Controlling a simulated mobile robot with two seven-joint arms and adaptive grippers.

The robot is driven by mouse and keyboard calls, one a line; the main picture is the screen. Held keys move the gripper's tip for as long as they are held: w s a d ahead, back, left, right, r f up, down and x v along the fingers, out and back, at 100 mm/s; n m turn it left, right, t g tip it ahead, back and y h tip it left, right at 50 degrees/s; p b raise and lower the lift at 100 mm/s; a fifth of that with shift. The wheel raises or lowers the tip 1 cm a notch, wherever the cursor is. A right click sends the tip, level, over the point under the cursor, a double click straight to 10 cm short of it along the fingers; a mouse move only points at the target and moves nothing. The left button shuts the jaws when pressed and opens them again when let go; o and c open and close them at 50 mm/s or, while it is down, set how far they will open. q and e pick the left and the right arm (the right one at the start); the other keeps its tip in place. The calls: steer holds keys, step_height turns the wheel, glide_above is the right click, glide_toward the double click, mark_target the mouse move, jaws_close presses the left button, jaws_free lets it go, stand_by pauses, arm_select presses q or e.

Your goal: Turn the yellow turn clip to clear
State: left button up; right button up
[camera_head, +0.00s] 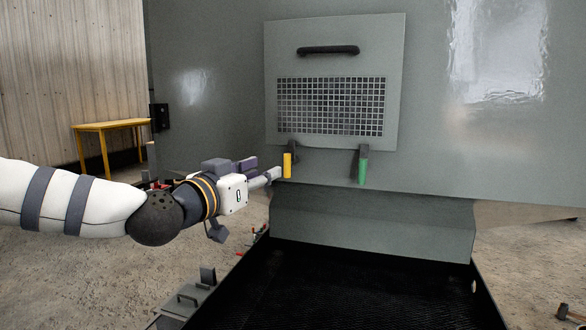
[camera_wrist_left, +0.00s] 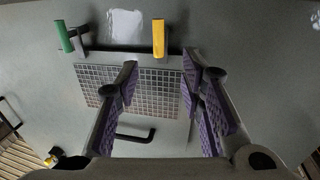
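The yellow turn clip (camera_head: 287,166) stands upright at the lower left edge of the vented panel (camera_head: 336,29) on the grey enclosure. My left gripper (camera_head: 275,174) reaches in from the left, its tips close beside the clip; I cannot tell whether they touch. In the left wrist view, which is upside down, my left gripper (camera_wrist_left: 160,72) has its fingers wide apart with nothing between the tips. There the yellow turn clip (camera_wrist_left: 158,38) lies just beyond the fingertips, apart from them. My right gripper is not in view.
A green turn clip (camera_head: 363,168) sits right of the yellow one on the panel's lower edge. A black handle (camera_head: 328,50) is above the mesh. A dark open tray (camera_head: 350,290) lies below. A yellow table (camera_head: 110,126) stands far left.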

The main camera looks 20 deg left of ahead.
mark_target(285, 166)
arm_select(q)
steer(key=x, duration=0.3)
steer(key=f+b+x, duration=0.1)
steer(key=x, duration=0.5)
steer(key=shift+w+d+f+b, duration=0.1)
steer(key=shift+w+f+b, duration=0.15)
steer(key=shift+w+b, duration=0.1)
steer(key=shift+w+d+r, duration=0.1)
steer(key=shift+w+r, duration=0.1)
steer(key=shift+w, duration=0.1)
jaws_close()
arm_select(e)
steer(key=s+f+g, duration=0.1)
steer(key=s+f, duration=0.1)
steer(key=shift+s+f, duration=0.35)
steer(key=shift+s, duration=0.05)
